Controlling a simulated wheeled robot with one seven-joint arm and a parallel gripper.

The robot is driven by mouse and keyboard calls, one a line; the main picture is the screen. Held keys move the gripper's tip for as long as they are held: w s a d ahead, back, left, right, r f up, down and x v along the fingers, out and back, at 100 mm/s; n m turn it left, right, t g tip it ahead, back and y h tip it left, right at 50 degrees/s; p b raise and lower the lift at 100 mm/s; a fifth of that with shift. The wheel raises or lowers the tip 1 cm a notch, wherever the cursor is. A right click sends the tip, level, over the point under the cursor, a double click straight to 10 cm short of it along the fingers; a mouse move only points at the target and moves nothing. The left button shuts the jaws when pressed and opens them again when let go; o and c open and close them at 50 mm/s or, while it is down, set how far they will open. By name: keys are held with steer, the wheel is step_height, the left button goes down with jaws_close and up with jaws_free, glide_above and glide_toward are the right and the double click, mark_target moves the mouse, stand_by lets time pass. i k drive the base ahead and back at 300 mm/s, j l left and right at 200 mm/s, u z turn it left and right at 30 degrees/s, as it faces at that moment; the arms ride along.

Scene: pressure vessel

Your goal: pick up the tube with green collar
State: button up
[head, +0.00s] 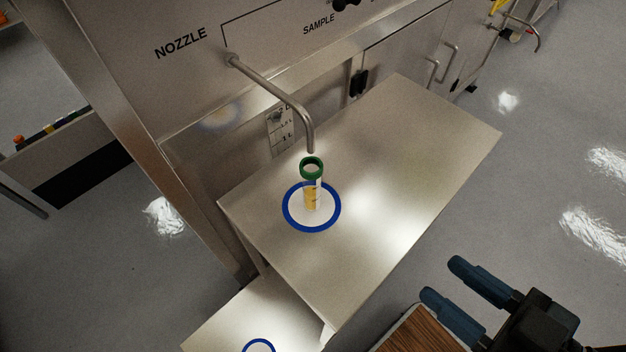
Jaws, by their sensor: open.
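The tube with the green collar (312,187) stands upright on the metal shelf, inside a blue ring mark (289,218). It is clear, with yellow contents in its lower part. The tip of the bent nozzle pipe (309,135) is just above the collar in the picture. My gripper (448,281) is at the lower right, with its two blue fingers spread apart and nothing between them. It is well to the right of the tube and apart from it, beyond the shelf's front edge.
The metal shelf (400,140) is otherwise bare. A lower metal surface (225,335) with another blue ring (259,345) is at the bottom. A wooden-topped surface (420,335) lies beside my gripper. The cabinet panel labelled NOZZLE (190,65) rises behind the shelf.

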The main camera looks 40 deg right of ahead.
mark_target(310, 167)
steer(key=k+j+z, duration=0.2)
steer(key=k, duration=0.25)
steer(key=k+j+z, duration=0.25)
steer(key=k+j, duration=0.1)
steer(key=k, duration=0.1)
